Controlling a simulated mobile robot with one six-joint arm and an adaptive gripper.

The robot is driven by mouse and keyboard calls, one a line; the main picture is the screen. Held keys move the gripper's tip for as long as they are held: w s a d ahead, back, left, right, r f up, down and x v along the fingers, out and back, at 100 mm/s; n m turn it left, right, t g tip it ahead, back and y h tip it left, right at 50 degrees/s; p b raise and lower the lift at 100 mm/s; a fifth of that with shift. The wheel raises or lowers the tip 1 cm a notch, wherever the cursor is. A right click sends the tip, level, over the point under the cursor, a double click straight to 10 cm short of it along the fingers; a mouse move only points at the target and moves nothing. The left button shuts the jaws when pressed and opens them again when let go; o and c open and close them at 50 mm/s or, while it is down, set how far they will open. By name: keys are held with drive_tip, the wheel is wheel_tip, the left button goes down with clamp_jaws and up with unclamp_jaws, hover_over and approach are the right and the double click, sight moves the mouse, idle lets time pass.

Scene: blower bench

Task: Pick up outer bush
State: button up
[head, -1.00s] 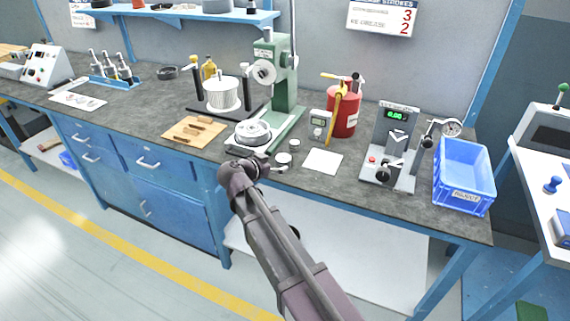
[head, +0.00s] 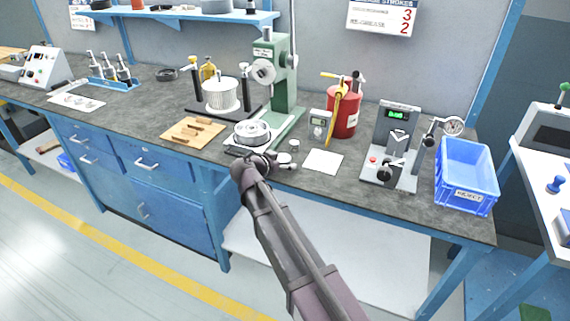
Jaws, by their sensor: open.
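Small round metal parts stand on the bench in front of the green press (head: 280,85). One pale, ring-like part (head: 294,144) is in clear view. Another (head: 284,159) lies closer to the bench edge, partly covered by my gripper. Which of them is the outer bush I cannot tell at this size. My gripper (head: 273,161) is at the front edge of the bench, at or just above the nearer part. It is open, though its fingers are small and mostly hidden by my own wrist. Contact cannot be made out.
A round metal housing (head: 252,133) sits at the press base, just behind my gripper. A white sheet (head: 323,161), a small gauge (head: 320,123) and a red canister (head: 343,112) stand to the right. A wooden board with tools (head: 193,132) lies left.

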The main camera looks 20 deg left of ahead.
sight(283, 157)
idle(0.3)
drive_tip(key=c, duration=1.3)
drive_tip(key=shift+r, duration=0.15)
wheel_tip(283, 157, up, 4)
drive_tip(key=p, duration=0.3)
drive_tip(key=shift+f+p, duration=0.25)
drive_tip(key=shift+p, duration=0.1)
drive_tip(key=s+a, duration=0.1)
drive_tip(key=s, duration=0.4)
drive_tip(key=s+a+r+p, duration=0.1)
drive_tip(key=s, duration=0.4)
drive_tip(key=s+a, duration=0.1)
drive_tip(key=s, duration=0.4)
drive_tip(key=shift+s+a+r, duration=0.15)
drive_tip(key=shift+s+a, duration=0.15)
drive_tip(key=shift+s, duration=0.05)
